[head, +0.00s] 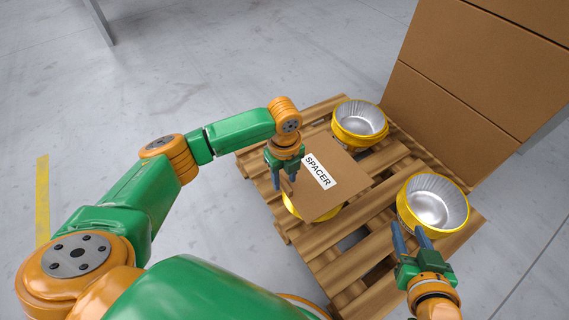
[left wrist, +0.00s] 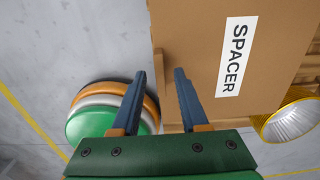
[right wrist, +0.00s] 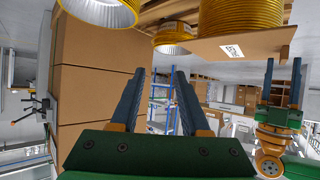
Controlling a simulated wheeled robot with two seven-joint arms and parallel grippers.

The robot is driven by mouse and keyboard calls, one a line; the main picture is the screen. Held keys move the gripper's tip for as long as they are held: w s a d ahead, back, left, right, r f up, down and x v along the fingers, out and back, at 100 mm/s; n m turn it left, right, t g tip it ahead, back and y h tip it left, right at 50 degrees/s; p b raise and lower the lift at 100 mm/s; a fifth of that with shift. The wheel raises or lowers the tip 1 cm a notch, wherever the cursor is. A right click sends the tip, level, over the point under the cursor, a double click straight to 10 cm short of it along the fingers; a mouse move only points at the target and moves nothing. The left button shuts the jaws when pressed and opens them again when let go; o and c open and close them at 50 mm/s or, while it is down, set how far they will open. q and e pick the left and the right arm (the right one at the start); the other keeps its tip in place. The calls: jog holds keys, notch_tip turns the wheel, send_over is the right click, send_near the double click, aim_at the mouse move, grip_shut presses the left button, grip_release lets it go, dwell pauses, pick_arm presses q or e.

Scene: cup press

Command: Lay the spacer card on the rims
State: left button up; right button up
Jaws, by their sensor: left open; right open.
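The brown spacer card (head: 348,178), labelled SPACER, lies flat over the near-left yellow cup (head: 292,208), which it mostly hides. In the right wrist view, which is upside down, the card (right wrist: 232,50) appears to rest on that cup's rim (right wrist: 240,15). My left gripper (head: 282,186) is open at the card's left edge, close to a small upright tab (left wrist: 161,72). My right gripper (head: 411,236) is open and empty beside the near-right cup (head: 433,203). The far cup (head: 360,121) stands uncovered; both uncovered cups have yellow sides and silver insides.
The cups stand on a slatted wooden pallet (head: 340,262). Large cardboard boxes (head: 470,70) rise at the back right, close behind the uncovered cups. Clear grey floor (head: 200,60) lies left of the pallet, with a yellow line (head: 42,200).

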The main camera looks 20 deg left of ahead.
pick_arm(q)
notch_tip(320, 180, up, 3)
jog(key=shift+p, duration=0.65)
notch_tip(320, 180, up, 4)
jog(key=shift+f+p, duration=0.15)
jog(key=shift+p, duration=0.8)
notch_tip(320, 180, up, 5)
jog(key=shift+f+p, duration=0.1)
jog(key=shift+p, duration=0.9)
pick_arm(e)
jog(key=s+d+f+g+h, duration=0.1)
jog(key=s+f+g, duration=0.3)
jog(key=s+f, duration=0.2)
jog(key=s+d+f+g+h, duration=0.1)
jog(key=s+d+f+g, duration=0.1)
jog(key=s+f+g, duration=0.3)
notch_tip(320, 180, down, 5)
jog(key=shift+s+d+r, duration=0.2)
jog(key=shift+s+d, duration=0.1)
jog(key=shift+s, duration=0.3)
